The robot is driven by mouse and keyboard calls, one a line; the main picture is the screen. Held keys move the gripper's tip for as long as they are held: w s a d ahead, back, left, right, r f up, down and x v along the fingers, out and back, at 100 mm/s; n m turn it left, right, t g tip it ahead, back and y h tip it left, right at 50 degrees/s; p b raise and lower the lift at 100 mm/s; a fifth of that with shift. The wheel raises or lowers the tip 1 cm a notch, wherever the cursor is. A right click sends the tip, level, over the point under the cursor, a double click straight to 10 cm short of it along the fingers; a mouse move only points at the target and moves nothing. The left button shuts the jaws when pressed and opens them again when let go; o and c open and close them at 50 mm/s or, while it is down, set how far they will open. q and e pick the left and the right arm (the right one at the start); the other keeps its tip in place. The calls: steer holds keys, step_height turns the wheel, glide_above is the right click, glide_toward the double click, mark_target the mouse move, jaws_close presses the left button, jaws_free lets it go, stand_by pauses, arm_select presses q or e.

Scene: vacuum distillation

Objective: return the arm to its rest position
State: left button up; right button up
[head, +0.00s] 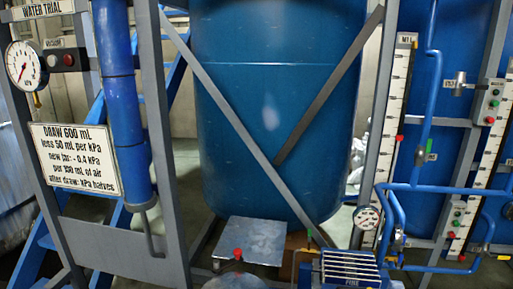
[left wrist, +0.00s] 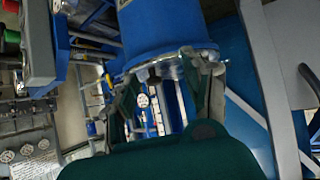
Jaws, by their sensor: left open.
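My left gripper (left wrist: 158,78) shows in the left wrist view, with its two grey-and-dark fingers spread apart and a dark green body at the bottom of the picture. It is open, and I see nothing held between the fingers. Behind them are a blue cylinder (left wrist: 165,30) with a metal rim and some gauges and pipes. I cannot tell how far the fingers are from the cylinder. Neither arm nor gripper shows in the head view. My right gripper is in neither view.
The head view shows a large blue tank (head: 275,110) behind grey braces. A pressure gauge (head: 25,65) and a white sign (head: 75,160) are at left. Scales, blue pipes (head: 425,100) and button boxes (head: 489,102) are at right. A metal plate (head: 250,240) lies low in front.

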arm_select(q)
steer(key=s+a+f+n+g+y, duration=0.2)
steer(key=s+a+g+y, duration=0.1)
steer(key=s, duration=0.8)
steer(key=s+a+f+n+g+y, duration=0.2)
steer(key=s+f+n+g+y, duration=0.1)
steer(key=s, duration=0.9)
step_height(320, 180, down, 26)
steer(key=g+b, duration=0.1)
steer(key=b, duration=0.2)
steer(key=s+a+f+m+g+b, duration=0.1)
steer(key=s+a+f+b, duration=0.1)
steer(key=s+f, duration=1.5)
step_height(320, 180, down, 3)
steer(key=shift+s+a+f, duration=0.15)
steer(key=shift+s+a, duration=0.2)
steer(key=shift+a, duration=0.15)
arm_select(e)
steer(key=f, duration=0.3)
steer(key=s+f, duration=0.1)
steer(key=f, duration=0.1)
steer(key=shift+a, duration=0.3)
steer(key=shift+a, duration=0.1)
